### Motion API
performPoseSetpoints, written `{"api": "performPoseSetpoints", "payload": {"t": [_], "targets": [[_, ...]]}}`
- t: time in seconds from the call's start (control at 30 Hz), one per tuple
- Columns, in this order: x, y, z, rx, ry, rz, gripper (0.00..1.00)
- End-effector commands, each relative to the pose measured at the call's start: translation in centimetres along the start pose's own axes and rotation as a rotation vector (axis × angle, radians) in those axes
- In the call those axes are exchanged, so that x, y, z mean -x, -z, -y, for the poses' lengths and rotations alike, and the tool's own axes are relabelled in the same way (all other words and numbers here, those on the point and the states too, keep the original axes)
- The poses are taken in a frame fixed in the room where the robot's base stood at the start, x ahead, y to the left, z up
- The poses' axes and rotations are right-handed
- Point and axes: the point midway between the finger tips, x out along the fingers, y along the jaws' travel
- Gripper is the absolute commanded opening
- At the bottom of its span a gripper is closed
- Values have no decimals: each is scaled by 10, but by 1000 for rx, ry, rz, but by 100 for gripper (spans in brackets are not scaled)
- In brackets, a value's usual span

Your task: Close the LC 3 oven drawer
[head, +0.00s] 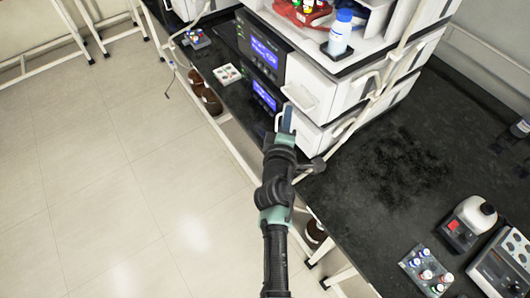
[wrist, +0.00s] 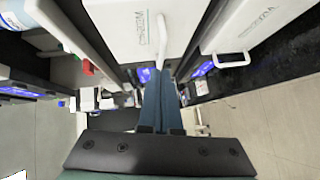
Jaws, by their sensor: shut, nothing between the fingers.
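A column stack of white and black modules stands on the dark bench. Its upper white front with a handle (head: 301,96) sits just above my gripper in the head view. My gripper (head: 288,108) is shut and empty in front of the lower white front (head: 309,133). In the wrist view the fingers of my gripper (wrist: 160,75) point at a white front (wrist: 130,25) with lettering. Its white handle (wrist: 161,40) is right at the fingertips; I cannot tell whether they touch. No label reading LC 3 is legible, and my gripper partly hides the lower front.
Another white front with a handle (wrist: 232,60) is at right in the wrist view. A blue-capped bottle (head: 341,32) stands on the stack. A vial tray (head: 228,74) lies on the bench to the left. Bare floor (head: 120,170) is open at left.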

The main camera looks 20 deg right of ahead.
Motion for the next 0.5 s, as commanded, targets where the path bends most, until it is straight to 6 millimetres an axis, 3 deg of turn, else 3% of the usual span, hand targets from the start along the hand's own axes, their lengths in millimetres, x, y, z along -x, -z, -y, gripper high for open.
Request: {"api": "performPoseSetpoints", "payload": {"t": [0.5], "targets": [[82,6,2,3,2,-10,0]]}}
